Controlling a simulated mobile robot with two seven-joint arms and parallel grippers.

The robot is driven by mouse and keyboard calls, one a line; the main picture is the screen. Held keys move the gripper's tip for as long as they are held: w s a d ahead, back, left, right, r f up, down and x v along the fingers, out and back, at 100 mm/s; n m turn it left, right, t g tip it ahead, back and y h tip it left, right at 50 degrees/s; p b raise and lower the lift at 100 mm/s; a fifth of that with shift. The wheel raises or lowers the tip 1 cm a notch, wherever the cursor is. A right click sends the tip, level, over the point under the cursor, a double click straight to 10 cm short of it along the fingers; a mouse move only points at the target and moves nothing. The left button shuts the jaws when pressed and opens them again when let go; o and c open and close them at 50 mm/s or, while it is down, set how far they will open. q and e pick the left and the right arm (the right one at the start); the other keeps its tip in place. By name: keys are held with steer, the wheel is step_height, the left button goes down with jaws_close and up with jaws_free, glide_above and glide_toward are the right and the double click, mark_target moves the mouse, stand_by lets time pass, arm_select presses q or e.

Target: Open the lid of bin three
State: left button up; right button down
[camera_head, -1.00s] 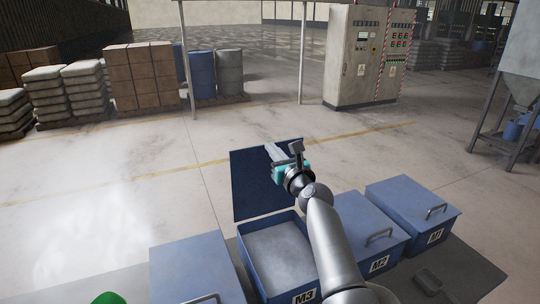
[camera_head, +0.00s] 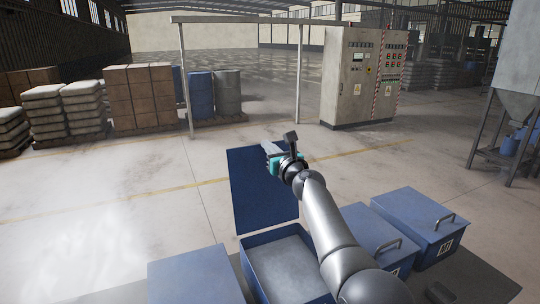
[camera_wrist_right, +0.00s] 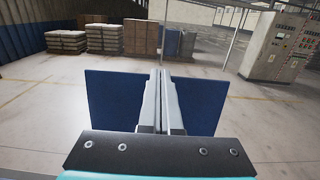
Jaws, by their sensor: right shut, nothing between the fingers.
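Bin three (camera_head: 290,262) is a blue open box at the lower middle of the head view; its M3 label shows only in the earlier frame. Its blue lid (camera_head: 262,205) stands raised and upright at the bin's far edge. The lid also fills the middle of the right wrist view (camera_wrist_right: 108,100). My right gripper (camera_head: 268,148) is at the top part of the lid, on the near side of it. Its two fingers (camera_wrist_right: 160,100) are closed together and empty. Whether it touches the lid is unclear. My left gripper does not show.
Closed blue bins stand to the right, the nearer (camera_head: 372,232) and the farther (camera_head: 418,222), each with a metal handle. Another closed blue bin (camera_head: 195,275) stands to the left. The floor beyond is clear, up to the drums, pallets and control cabinet (camera_head: 350,90).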

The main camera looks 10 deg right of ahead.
steer(key=shift+w+a, duration=0.1)
steer(key=shift+w, duration=0.2)
stand_by(0.4)
